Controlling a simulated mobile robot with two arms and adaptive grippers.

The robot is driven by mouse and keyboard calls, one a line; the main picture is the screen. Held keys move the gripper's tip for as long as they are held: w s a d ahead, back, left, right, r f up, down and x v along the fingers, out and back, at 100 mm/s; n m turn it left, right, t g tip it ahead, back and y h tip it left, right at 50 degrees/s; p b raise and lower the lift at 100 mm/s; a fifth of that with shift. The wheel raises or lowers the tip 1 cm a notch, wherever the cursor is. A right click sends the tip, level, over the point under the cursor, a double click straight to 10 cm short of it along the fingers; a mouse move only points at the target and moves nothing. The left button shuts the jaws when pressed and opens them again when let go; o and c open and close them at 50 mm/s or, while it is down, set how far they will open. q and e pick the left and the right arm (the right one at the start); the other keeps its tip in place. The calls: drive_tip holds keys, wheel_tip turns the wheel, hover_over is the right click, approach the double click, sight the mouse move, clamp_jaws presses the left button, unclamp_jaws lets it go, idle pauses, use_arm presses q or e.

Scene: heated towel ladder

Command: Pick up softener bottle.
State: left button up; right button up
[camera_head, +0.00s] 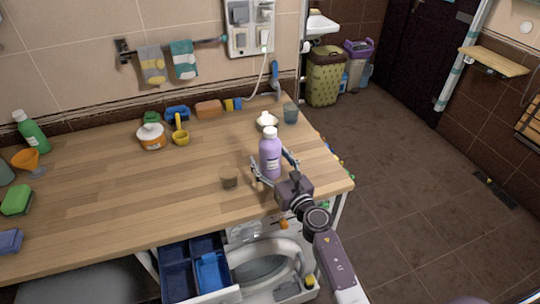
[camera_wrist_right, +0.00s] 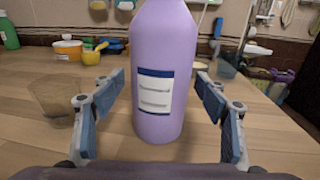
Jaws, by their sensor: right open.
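The softener bottle (camera_head: 270,158) is purple with a white cap and a white-and-blue label. It stands upright on the wooden counter near its front right part. My right gripper (camera_head: 272,174) is open, with one finger on each side of the bottle. In the right wrist view the bottle (camera_wrist_right: 164,75) stands between the two open fingers, and gaps show between it and both fingers. Its top is cut off in that view. My left gripper is not in view.
A small brownish cup (camera_head: 229,177) stands left of the bottle. A white-topped container (camera_head: 267,121) and a blue-grey cup (camera_head: 291,113) stand behind it. An orange-and-white pot (camera_head: 152,137) and a yellow dipper (camera_head: 180,132) are farther left. The counter's left middle is clear.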

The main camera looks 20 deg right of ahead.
drive_tip(key=c, duration=1.6)
drive_tip(key=shift+r, duration=0.15)
wheel_tip(320, 180, up, 19)
drive_tip(key=p, duration=1.4)
drive_tip(key=shift+p, duration=0.3)
drive_tip(key=shift+r, duration=0.45)
